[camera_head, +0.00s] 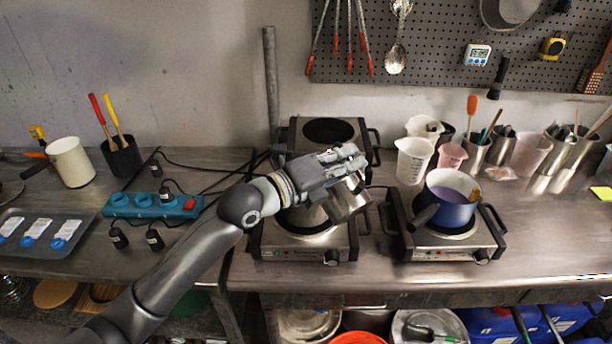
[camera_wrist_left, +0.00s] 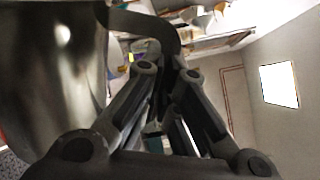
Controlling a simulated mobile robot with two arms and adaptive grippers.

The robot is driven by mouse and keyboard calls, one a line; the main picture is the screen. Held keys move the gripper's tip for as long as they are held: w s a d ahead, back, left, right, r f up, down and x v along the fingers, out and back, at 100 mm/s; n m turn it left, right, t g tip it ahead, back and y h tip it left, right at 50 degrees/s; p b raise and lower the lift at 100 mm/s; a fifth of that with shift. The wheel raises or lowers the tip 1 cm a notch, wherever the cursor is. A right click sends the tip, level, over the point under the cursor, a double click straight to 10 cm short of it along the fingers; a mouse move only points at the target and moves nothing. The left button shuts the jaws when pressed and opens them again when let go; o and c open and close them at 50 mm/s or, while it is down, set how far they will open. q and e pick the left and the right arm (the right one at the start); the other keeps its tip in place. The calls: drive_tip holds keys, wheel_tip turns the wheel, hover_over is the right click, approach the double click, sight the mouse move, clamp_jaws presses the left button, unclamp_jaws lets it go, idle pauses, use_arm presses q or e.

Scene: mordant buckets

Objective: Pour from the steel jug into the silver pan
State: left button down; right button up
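My left gripper (camera_head: 345,160) reaches over the front-left hot plate and is shut on the handle of the steel jug (camera_head: 350,199). The jug is held in the air and looks tilted. In the left wrist view the shiny jug (camera_wrist_left: 50,75) fills the left side, and its strap handle runs between the fingers (camera_wrist_left: 168,85). The silver pan (camera_head: 305,221) sits on the front-left hot plate, just below and left of the jug. My gripper and the jug partly hide the pan. I cannot see inside it or tell whether liquid is flowing. My right gripper is out of view.
A blue pot (camera_head: 449,205) stands on the right hot plate (camera_head: 425,242). Another hot plate (camera_head: 328,130) is behind my gripper. White beakers (camera_head: 413,160) and tool cups stand along the back right. A blue power strip (camera_head: 150,205) with cables lies at left.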

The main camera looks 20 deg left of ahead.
use_arm(q)
drive_tip(key=shift+w+a+r+n+p, duration=0.5)
drive_tip(key=shift+a+r+n+p, duration=0.2)
drive_tip(key=shift+r+n+p, duration=0.2)
idle(1.9)
drive_tip(key=shift+w+a+r+n+b, duration=0.3)
drive_tip(key=shift+w+a, duration=0.25)
drive_tip(key=shift+a, duration=0.15)
idle(0.9)
